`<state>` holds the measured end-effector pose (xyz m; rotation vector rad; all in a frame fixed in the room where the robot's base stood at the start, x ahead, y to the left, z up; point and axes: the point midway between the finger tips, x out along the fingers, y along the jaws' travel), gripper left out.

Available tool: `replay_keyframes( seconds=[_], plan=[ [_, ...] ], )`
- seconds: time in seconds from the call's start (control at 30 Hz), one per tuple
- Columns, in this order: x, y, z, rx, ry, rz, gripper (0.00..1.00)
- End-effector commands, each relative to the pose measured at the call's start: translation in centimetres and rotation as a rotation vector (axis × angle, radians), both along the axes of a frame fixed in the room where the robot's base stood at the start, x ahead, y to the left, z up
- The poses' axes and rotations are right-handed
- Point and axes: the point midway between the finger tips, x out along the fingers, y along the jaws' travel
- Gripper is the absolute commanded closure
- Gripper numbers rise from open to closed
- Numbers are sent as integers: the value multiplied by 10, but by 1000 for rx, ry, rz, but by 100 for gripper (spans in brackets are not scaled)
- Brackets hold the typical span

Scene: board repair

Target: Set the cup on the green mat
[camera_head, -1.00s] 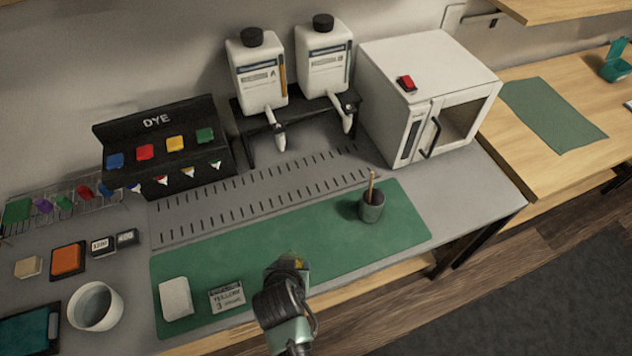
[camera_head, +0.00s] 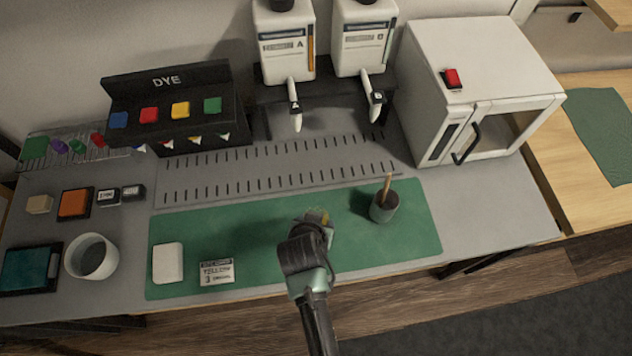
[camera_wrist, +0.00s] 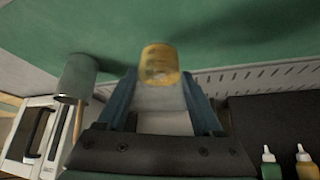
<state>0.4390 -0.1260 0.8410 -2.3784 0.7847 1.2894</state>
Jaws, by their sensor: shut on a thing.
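My gripper (camera_head: 314,224) is over the middle of the long green mat (camera_head: 415,245). In the wrist view my gripper (camera_wrist: 160,88) is shut on a small pale cup with a yellow end (camera_wrist: 160,63). Only a bit of this yellow cup (camera_head: 318,215) shows past the gripper in the head view. The mat (camera_wrist: 120,25) fills the top of the wrist view, with a dark shadow on it. The cup seems to be above the mat, but the gap is hard to judge.
A white mug (camera_head: 92,256) stands left of the mat. The dye rack (camera_head: 175,80) and white oven (camera_head: 480,60) are behind.

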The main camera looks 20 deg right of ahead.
Motion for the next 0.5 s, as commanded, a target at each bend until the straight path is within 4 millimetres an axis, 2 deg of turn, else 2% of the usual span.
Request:
replay_keyframes(
  seconds=[0.23, 0.5],
  plan=[
    [0, 0, -33, 0, 0, 1, 100],
    [0, 0, -39, -1, -2, 0, 100]
  ],
)
